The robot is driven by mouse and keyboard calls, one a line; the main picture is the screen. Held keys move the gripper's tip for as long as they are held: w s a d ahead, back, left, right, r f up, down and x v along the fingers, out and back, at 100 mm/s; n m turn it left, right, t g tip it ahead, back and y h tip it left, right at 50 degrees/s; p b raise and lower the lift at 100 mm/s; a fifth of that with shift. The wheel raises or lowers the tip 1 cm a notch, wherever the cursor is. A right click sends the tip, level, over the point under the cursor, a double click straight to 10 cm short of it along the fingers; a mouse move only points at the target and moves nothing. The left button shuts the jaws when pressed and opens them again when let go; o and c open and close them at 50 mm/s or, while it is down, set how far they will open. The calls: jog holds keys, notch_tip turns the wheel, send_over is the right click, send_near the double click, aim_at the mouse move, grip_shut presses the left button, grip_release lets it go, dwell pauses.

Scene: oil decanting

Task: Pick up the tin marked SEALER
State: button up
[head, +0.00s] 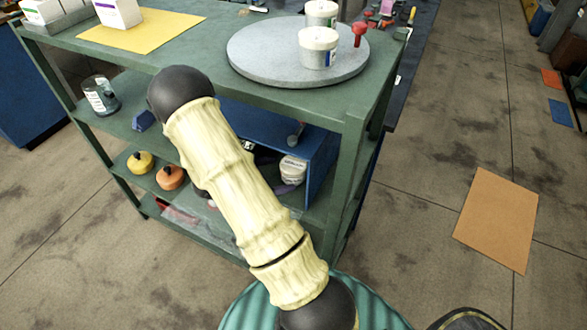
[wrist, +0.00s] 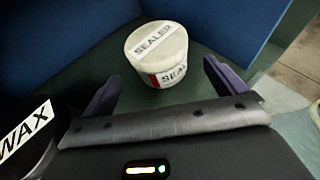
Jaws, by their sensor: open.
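The tin marked SEALER (wrist: 158,63) is a white round tub with a lid label and a red-edged side label, upright on a green surface in the wrist view. My gripper (wrist: 160,72) is open, with one purple finger on each side of the picture and the tin ahead between them. A gap shows on both sides, and I see no contact. In the head view a white tin (head: 292,169), likely the same one, sits in an open blue box on the shelf. My arm hides much of that area and most of the gripper.
Blue walls (wrist: 60,45) stand behind the tin and at its right. A dark item labelled WAX (wrist: 22,132) is close at the left. In the head view, the green rack (head: 355,150) carries a grey round turntable (head: 255,60) with white tubs. Yellow and orange items sit on a lower shelf.

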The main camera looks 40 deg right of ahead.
aim_at(294, 171)
jog(key=shift+s+d+f, duration=0.1)
jog(key=shift+d+f, duration=0.1)
jog(key=shift+d, duration=0.25)
jog(key=shift+p+x, duration=0.7)
jog(key=shift+x, duration=1.9)
jog(key=shift+r, duration=0.1)
jog(key=c, duration=1.3)
jog(key=shift+o, duration=0.2)
